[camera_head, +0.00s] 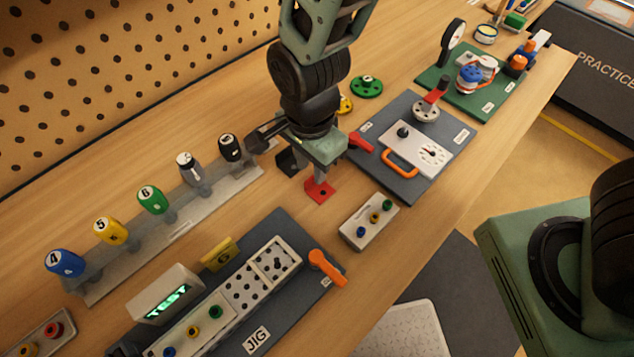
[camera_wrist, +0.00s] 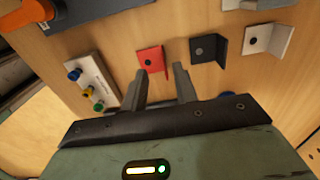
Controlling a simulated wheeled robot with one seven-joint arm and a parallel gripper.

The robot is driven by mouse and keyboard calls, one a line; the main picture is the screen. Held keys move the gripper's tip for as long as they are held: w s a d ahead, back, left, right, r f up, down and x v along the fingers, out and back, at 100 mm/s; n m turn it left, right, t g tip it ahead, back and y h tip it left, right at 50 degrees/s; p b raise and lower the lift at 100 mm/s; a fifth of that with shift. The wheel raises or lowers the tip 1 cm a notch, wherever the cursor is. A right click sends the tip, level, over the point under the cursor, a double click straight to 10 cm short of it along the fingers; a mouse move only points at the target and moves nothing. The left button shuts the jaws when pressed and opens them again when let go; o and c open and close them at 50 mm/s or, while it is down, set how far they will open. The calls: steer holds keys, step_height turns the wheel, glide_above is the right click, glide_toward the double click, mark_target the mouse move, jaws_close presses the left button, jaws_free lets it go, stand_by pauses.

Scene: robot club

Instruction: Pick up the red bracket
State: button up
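The red bracket (camera_head: 320,191) is a small L-shaped piece with a hole, on the wooden bench below my gripper. In the wrist view the red bracket (camera_wrist: 150,61) shows just beyond the fingertips, nearer the left finger. My gripper (camera_head: 318,176) points down over it. In the wrist view my gripper (camera_wrist: 159,70) has its two fingers apart with nothing visible held between them. I cannot tell whether a fingertip touches the bracket.
A black bracket (camera_wrist: 208,49) and a light grey bracket (camera_wrist: 268,39) stand close to the right in the wrist view. A white block with coloured knobs (camera_head: 369,221) sits nearby. A dark jig board (camera_head: 320,291) and a rack of numbered screwdrivers (camera_head: 125,272) flank the spot.

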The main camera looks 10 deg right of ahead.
mark_target(311, 177)
steer(key=f, duration=0.5)
steer(key=shift+w+p, duration=0.3)
steer(key=shift+w, duration=0.05)
jaws_close()
steer(key=shift+r, duration=0.2)
